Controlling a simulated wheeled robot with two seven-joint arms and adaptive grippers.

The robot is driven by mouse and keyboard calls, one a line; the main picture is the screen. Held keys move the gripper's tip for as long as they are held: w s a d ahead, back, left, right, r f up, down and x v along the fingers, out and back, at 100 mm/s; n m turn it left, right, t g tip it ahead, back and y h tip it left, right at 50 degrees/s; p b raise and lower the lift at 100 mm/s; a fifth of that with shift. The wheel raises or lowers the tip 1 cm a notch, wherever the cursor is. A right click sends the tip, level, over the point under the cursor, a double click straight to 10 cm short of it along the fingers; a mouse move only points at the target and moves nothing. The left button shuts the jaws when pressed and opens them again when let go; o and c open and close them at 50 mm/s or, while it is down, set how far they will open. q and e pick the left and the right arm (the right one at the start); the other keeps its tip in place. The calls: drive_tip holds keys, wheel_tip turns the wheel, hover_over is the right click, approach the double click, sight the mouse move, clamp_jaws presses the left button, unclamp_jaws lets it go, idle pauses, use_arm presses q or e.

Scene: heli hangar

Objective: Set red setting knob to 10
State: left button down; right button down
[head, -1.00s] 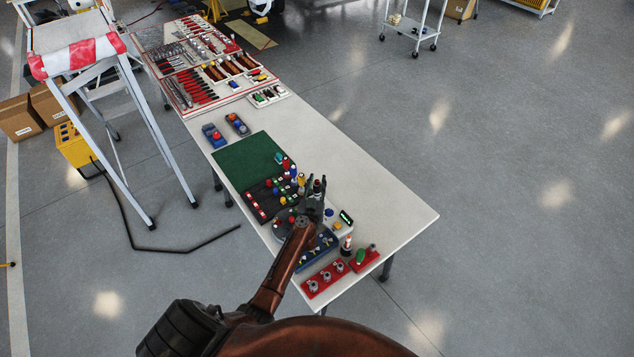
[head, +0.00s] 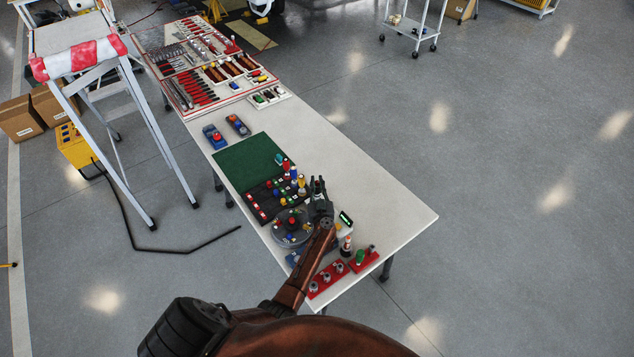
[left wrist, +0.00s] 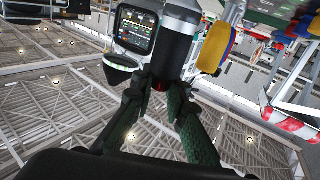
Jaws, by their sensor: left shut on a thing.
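My left gripper (head: 318,184) is over the near half of the white table, at the right edge of the round grey unit. My right gripper is out of view.
A black panel of coloured knobs (head: 262,205) and a round grey unit (head: 281,236) lie left of the gripper. A red base with metal knobs (head: 327,280) is near the table's front edge. The table's right side (head: 385,200) is clear.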

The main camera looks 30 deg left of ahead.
sight(317, 182)
use_arm(q)
drive_tip(key=shift+s+a+y, duration=0.1)
drive_tip(key=shift+a+y, duration=0.05)
drive_tip(key=shift+y, duration=0.15)
drive_tip(key=shift+f, duration=0.1)
idle(0.8)
drive_tip(key=c, duration=1.9)
unclamp_jaws()
drive_tip(key=shift+r, duration=0.5)
wheel_tip(317, 182, up, 9)
drive_tip(key=shift+r, duration=0.1)
